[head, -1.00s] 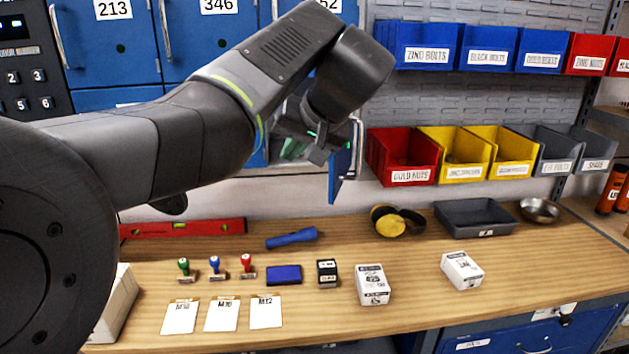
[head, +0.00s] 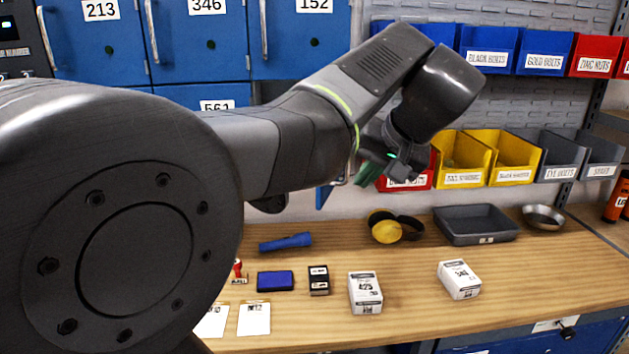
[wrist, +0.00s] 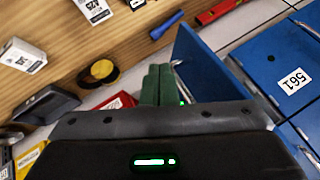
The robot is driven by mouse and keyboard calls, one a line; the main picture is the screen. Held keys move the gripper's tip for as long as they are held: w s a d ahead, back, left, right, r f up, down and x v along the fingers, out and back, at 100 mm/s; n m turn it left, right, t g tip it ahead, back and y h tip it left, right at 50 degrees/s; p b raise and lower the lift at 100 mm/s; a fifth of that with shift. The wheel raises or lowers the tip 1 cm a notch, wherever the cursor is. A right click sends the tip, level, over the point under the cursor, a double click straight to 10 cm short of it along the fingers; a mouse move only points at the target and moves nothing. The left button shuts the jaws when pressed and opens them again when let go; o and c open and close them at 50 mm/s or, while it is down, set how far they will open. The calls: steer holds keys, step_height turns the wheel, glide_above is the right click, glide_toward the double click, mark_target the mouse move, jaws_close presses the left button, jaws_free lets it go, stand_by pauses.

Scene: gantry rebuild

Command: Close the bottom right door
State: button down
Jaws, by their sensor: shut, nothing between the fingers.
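The bottom right door stands open, jutting out from the blue lockers. In the head view only a blue sliver of this door (head: 324,194) shows under my forearm; the rest is hidden. The wrist view shows more of the blue door panel (wrist: 200,62), just right of my fingers. My gripper (head: 368,174) is to the right of the door in the head view, in front of the red bin. In the wrist view its green fingertips (wrist: 157,84) are together and empty. I cannot tell whether they touch the door.
Blue lockers (head: 300,40) fill the upper left, including door 561 (head: 203,96). Yellow bins (head: 465,158) hang right of my gripper. The workbench (head: 420,325) below holds ear defenders (head: 390,228), a blue flashlight (head: 286,242), a grey tray (head: 475,225) and white boxes (head: 365,292).

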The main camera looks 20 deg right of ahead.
steer(key=w+a+f+p, duration=0.1)
steer(key=w+a+f, duration=0.2)
steer(key=w+a, duration=0.1)
steer(key=shift+w, duration=0.35)
stand_by(0.3)
